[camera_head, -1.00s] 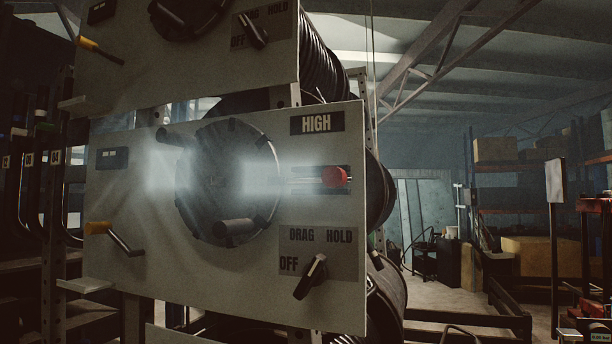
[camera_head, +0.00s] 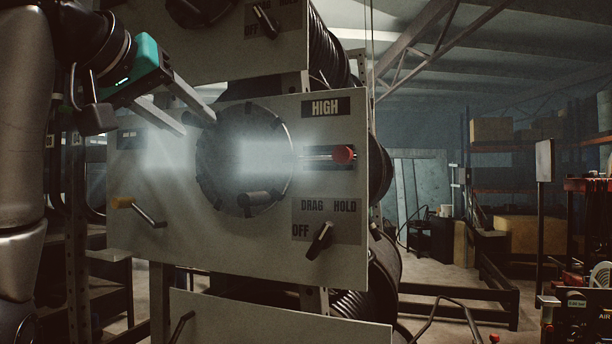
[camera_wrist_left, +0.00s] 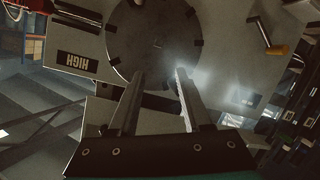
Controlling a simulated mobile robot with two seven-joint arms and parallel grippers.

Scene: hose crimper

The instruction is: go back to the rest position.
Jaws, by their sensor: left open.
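My left gripper (camera_head: 198,116) is raised in front of the upper left of the grey machine panel (camera_head: 180,232) in the head view. Its two fingers are apart with nothing between them. In the left wrist view the open fingers (camera_wrist_left: 158,76) point toward the round dark disc (camera_wrist_left: 150,35), which also shows on the panel in the head view (camera_head: 222,172). I cannot tell how close the fingertips are to the panel. My right gripper is in neither view.
The panel carries a red knob (camera_head: 344,154) at a slot under the HIGH label, a black selector (camera_head: 320,240) and a yellow-handled crank (camera_head: 122,202). Other panels sit above and below. Coiled hose (camera_head: 375,277) is behind. Open floor (camera_head: 455,278) shows to the right.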

